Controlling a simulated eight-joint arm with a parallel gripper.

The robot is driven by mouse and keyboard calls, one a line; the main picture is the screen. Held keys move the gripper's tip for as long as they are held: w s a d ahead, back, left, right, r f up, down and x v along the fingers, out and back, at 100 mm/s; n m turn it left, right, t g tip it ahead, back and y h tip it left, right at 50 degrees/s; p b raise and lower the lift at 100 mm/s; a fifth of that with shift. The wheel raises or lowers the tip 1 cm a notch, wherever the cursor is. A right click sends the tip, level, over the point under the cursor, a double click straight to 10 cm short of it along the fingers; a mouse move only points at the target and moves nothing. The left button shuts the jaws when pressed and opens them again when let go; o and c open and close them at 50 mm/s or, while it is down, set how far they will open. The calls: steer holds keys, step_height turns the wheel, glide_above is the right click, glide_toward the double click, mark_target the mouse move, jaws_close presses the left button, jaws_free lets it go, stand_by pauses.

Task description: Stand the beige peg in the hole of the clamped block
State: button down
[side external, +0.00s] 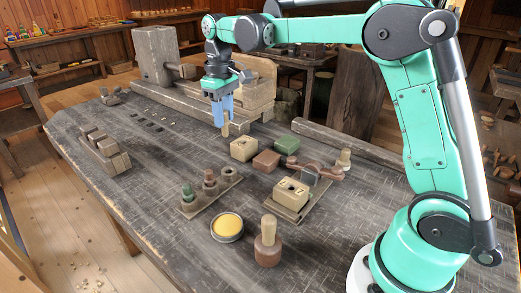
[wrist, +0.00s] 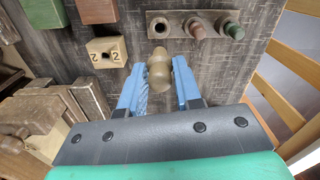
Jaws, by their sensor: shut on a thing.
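The beige peg (side external: 226,129) hangs upright below my gripper (side external: 222,117), whose blue fingers are shut on it above the table. In the wrist view, the peg (wrist: 159,72) sits between the fingertips (wrist: 158,66), its rounded end toward the camera's far side. The clamped block (side external: 289,194) is beige with a dark hole in its top. It sits on a base plate right of the table's middle, under a toggle clamp (side external: 312,172). The gripper is to the left of and behind it. The clamped block is not in the wrist view.
A rack (side external: 232,183) holds a green peg (side external: 188,191) and a red peg (side external: 210,179), with one empty hole. Loose beige (side external: 244,149), red (side external: 266,162) and green (side external: 287,145) blocks stand between gripper and clamp. A yellow tin (side external: 227,227) and mallet (side external: 268,246) stand in front.

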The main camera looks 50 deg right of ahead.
mark_target(226, 111)
step_height(226, 111, up, 7)
steer(key=shift+r, duration=0.4)
steer(key=shift+s+d+r, duration=0.1)
steer(key=shift+s+d, duration=0.05)
steer(key=shift+s, duration=0.15)
steer(key=s+d+f, duration=0.1)
steer(key=s+f, duration=0.3)
steer(key=s, duration=0.4)
steer(key=s+d+f, duration=0.1)
steer(key=s+f, duration=0.3)
steer(key=s, duration=0.3)
steer(key=shift+s+f, duration=0.2)
steer(key=shift+f, duration=3)
steer(key=shift+f, duration=1.4)
